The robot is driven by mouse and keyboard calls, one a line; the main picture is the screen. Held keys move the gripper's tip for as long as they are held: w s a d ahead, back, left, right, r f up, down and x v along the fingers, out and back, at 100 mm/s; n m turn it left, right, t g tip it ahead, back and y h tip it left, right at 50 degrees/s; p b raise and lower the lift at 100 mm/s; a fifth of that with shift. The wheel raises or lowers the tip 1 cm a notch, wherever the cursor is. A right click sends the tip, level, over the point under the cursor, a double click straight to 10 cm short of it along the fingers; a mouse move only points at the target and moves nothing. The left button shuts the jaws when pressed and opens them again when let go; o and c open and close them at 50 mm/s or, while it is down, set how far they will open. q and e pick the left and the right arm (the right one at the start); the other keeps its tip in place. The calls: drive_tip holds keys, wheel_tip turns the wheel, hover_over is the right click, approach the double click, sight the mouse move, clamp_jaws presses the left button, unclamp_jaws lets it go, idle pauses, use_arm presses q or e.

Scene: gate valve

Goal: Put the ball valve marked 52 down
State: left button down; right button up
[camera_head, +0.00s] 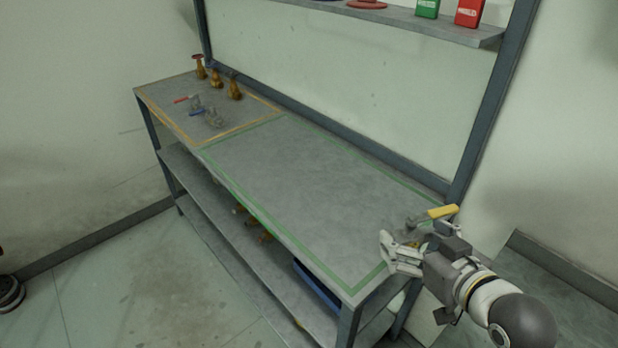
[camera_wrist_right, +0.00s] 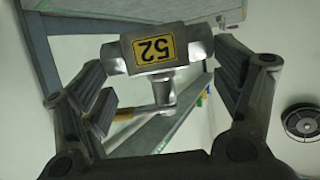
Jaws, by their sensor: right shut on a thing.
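The ball valve marked 52 (camera_wrist_right: 160,50) is grey metal with a yellow number plate, seen between the fingers in the right wrist view. Its yellow lever (camera_head: 442,212) shows in the head view at the right end of the bench. My right gripper (camera_head: 408,246) is shut on the valve, at the green-outlined area's right end. Much of the valve body is hidden by the gripper in the head view; I cannot tell whether it touches the bench top. My left gripper is in neither view.
The green-outlined bench area (camera_head: 300,185) is bare and wide. The orange-outlined area (camera_head: 245,124) at the left holds brass valves (camera_head: 217,78) and ball valves with red and blue levers (camera_head: 212,117). A shelf (camera_head: 420,22) with red and green boxes hangs above. A lower shelf holds a blue container.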

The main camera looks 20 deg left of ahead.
drive_tip(key=shift+a+r, duration=0.25)
drive_tip(key=shift+r, duration=0.05)
drive_tip(key=shift+w+a+n+y, duration=0.25)
drive_tip(key=shift+n+y, duration=0.05)
drive_tip(key=w+a+f, duration=0.2)
drive_tip(key=w+f, duration=0.1)
drive_tip(key=w+a+f+p, duration=0.1)
drive_tip(key=w+a+f, duration=0.1)
drive_tip(key=w, duration=0.2)
drive_tip(key=w+a+f+p, duration=0.1)
drive_tip(key=w+f, duration=0.2)
drive_tip(key=w, duration=0.1)
drive_tip(key=shift+w+a+f, duration=0.25)
drive_tip(key=shift+a+f, duration=0.1)
drive_tip(key=shift+a, duration=0.05)
drive_tip(key=shift+w+a+f, duration=0.1)
drive_tip(key=shift+w+f, duration=0.2)
drive_tip(key=shift+f, duration=0.05)
wheel_tip(320, 180, down, 3)
drive_tip(key=shift+w+r+p, duration=0.1)
drive_tip(key=shift+p, duration=0.6)
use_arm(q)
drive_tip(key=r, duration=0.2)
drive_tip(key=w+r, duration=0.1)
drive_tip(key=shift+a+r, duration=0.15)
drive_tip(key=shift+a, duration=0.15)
use_arm(e)
drive_tip(key=shift+f, duration=0.3)
